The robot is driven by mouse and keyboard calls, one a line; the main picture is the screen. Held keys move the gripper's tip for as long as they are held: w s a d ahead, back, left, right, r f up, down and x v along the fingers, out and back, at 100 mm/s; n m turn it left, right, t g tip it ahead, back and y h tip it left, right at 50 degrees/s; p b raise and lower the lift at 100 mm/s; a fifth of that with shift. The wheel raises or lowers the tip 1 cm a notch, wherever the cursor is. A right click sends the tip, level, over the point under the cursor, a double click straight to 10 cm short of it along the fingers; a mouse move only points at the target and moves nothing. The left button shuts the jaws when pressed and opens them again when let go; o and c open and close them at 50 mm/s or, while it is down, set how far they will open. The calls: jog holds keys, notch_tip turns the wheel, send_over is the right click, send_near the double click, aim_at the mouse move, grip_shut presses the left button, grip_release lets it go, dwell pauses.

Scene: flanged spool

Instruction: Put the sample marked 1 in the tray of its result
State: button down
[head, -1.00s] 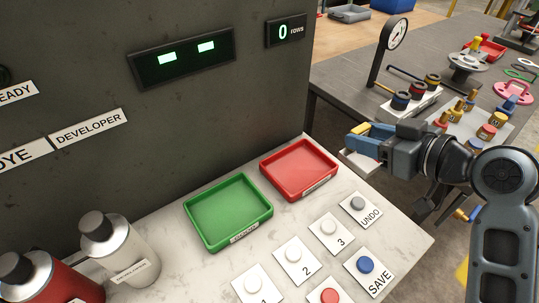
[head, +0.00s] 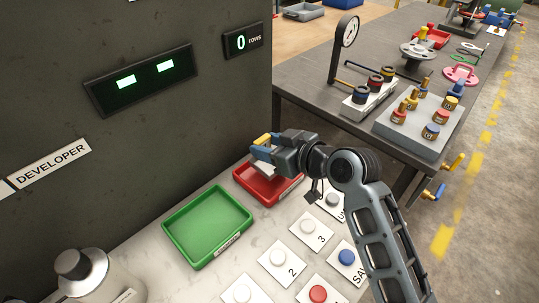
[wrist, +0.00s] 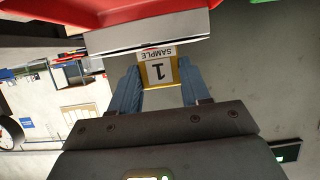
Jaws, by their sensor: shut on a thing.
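My gripper (head: 263,147) is shut on the sample marked 1, a small yellow-edged piece that shows in the head view (head: 262,139). In the wrist view the sample (wrist: 158,72) sits between the two blue fingers, its white label reading "SAMPLE 1" upside down. In the head view the gripper overlaps the far part of the red tray (head: 250,189); its exact height above the tray is unclear. The red tray also shows at the top of the wrist view (wrist: 110,12). The green tray (head: 205,222) lies nearer and to the left, empty. The tray labels are too small to read.
A dark panel carries a display with two lit green bars (head: 145,80) and a counter reading 0 rows (head: 240,41). Buttons, including blue SAVE (head: 346,257) and a red one (head: 318,293), stand in front of the trays.

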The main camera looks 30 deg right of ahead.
jog(key=shift+f, duration=1.75)
jog(key=shift+f, duration=0.2)
jog(key=c, duration=0.5)
grip_release()
jog(key=shift+r, duration=0.1)
jog(key=shift+s+d, duration=0.1)
jog(key=shift+s, duration=0.05)
jog(key=b+v, duration=0.1)
jog(key=v, duration=1)
jog(key=shift+s+d+r+b, duration=0.1)
jog(key=shift+s+r+b, duration=0.15)
jog(key=shift+s+b, duration=0.1)
